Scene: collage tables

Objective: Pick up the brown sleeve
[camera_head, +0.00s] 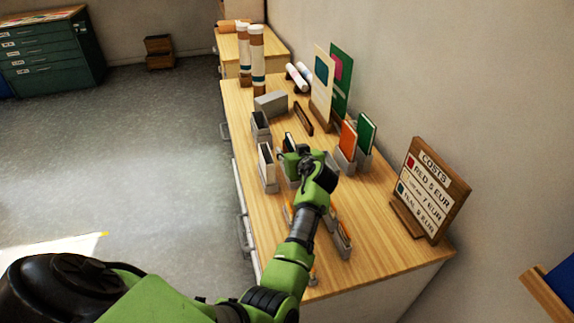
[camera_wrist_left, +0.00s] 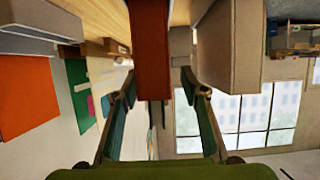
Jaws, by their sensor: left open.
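The brown sleeve (camera_wrist_left: 151,45) shows in the left wrist view as a flat red-brown panel, its near end between the two fingertips. In the head view I cannot make it out; my gripper covers that spot. My left gripper (camera_head: 297,158) is over the middle of the wooden table, among the grey holders. In the left wrist view my left gripper (camera_wrist_left: 160,85) is open, with one green finger on each side of the sleeve. The left fingertip is close to the sleeve; I cannot tell whether it touches. My right gripper is not in view.
An orange sleeve (camera_head: 348,139) and a green sleeve (camera_head: 366,134) stand in grey holders to the right. A price sign (camera_head: 430,190) stands near the wall. Grey holders (camera_head: 268,172) flank the gripper on the left. Tall tubes (camera_head: 257,55) stand at the back.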

